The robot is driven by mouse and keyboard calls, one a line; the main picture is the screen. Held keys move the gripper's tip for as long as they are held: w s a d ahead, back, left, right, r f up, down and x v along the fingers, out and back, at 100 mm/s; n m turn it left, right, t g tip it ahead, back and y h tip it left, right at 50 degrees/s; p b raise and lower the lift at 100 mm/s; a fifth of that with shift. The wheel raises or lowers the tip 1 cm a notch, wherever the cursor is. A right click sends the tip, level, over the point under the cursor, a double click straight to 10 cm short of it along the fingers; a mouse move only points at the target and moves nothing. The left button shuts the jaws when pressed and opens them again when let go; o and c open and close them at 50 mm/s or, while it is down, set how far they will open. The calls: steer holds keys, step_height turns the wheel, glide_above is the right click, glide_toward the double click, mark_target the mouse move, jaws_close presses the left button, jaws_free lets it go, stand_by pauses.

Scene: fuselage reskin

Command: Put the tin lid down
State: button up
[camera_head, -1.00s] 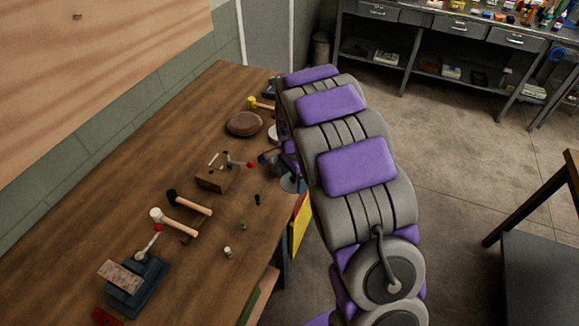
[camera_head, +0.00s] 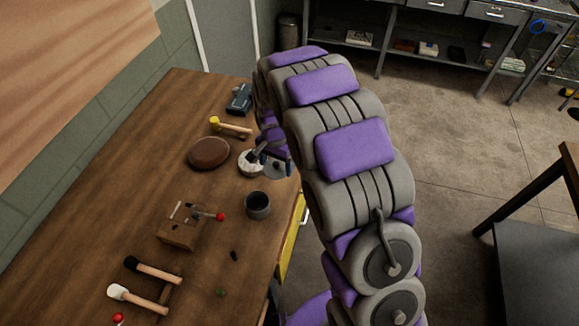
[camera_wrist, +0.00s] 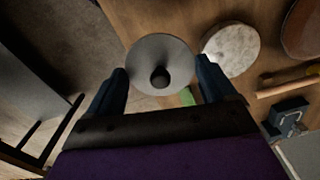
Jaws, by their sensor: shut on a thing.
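The tin lid (camera_wrist: 150,50) is a round grey disc with a dark knob in the wrist view. My gripper (camera_wrist: 160,78) is shut on it, with a blue finger on each side of the knob. In that view the lid overlaps the table edge, and its height above the table cannot be told. In the head view the lid (camera_head: 274,170) shows partly under my gripper (camera_head: 264,156), beside a pale round disc (camera_head: 249,165). A dark open tin (camera_head: 258,206) stands nearer on the table. My arm hides part of the table's right edge.
A brown round pad (camera_head: 209,153), a yellow-headed mallet (camera_head: 232,126) and a blue-grey device (camera_head: 240,98) lie around the pale disc. The table's left side (camera_head: 110,185) is clear.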

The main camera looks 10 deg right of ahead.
steer(key=shift+w+a+f, duration=0.2)
steer(key=shift+a+f, duration=0.05)
steer(key=shift+a, duration=0.05)
steer(key=b, duration=0.1)
glide_above(277, 186)
step_height(277, 186, down, 6)
steer(key=shift+w+d+f, duration=0.1)
steer(key=shift+d+f, duration=0.15)
steer(key=shift+f, duration=0.05)
steer(key=f, duration=0.2)
steer(key=f+b, duration=0.1)
steer(key=shift+a, duration=0.55)
steer(key=o, duration=0.5)
steer(key=shift+d, duration=0.1)
steer(key=o, duration=0.3)
steer(key=shift+d, duration=0.25)
